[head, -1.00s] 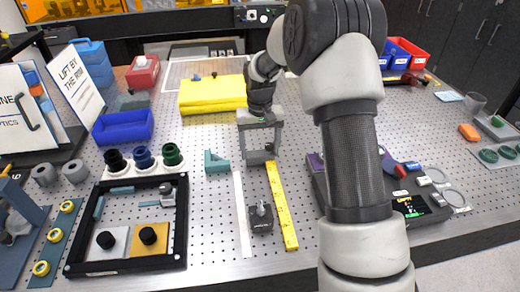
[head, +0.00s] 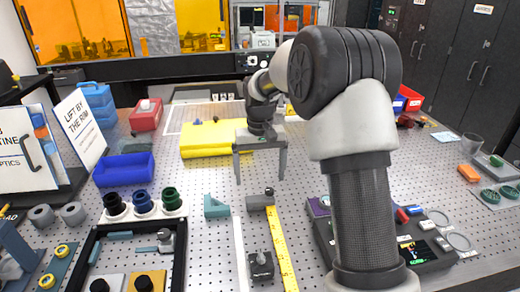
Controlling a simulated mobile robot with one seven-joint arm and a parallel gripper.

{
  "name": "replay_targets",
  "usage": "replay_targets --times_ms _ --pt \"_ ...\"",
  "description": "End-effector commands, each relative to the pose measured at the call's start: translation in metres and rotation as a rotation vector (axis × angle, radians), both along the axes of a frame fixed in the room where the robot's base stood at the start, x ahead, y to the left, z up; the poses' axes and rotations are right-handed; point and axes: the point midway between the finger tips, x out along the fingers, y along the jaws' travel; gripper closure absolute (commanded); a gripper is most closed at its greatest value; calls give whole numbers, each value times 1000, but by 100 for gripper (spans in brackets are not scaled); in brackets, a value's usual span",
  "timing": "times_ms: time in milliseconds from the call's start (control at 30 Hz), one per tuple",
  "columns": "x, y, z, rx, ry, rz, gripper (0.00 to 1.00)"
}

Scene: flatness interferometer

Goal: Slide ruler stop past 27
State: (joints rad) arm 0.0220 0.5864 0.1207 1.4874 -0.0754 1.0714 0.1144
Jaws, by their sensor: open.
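The yellow ruler (head: 279,243) runs lengthwise on the perforated bench, with its near end cut off by the frame. A grey block (head: 260,202) with a small dark knob sits at the ruler's visible far end; it looks like the ruler stop. A dark block with an upright post (head: 261,264) stands between the ruler and a white strip (head: 240,250). The ruler's numbers are too small to read. My gripper (head: 259,181) is open and empty, pointing down above and behind the grey block, with its fingers apart from it.
A teal angled block (head: 215,207) stands left of the white strip. A black-framed tray (head: 95,242) lies at left, and a dark instrument box (head: 425,252) at right. Bare bench shows left of the strip.

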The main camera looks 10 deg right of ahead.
Motion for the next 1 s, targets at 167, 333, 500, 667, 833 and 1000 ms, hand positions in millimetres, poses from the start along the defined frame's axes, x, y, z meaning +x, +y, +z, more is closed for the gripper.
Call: replay_targets --times_ms 167,333,500,667,833,1000 --pt "1 0 46 -1 -5 0 10" --pt "1 0 75 -1 -3 -1 10" --pt "0 0 89 0 -1 -1 10" --pt "0 0 92 0 0 -1 10" --pt "0 0 92 0 0 -1 10" --pt "0 0 92 0 0 -1 10"
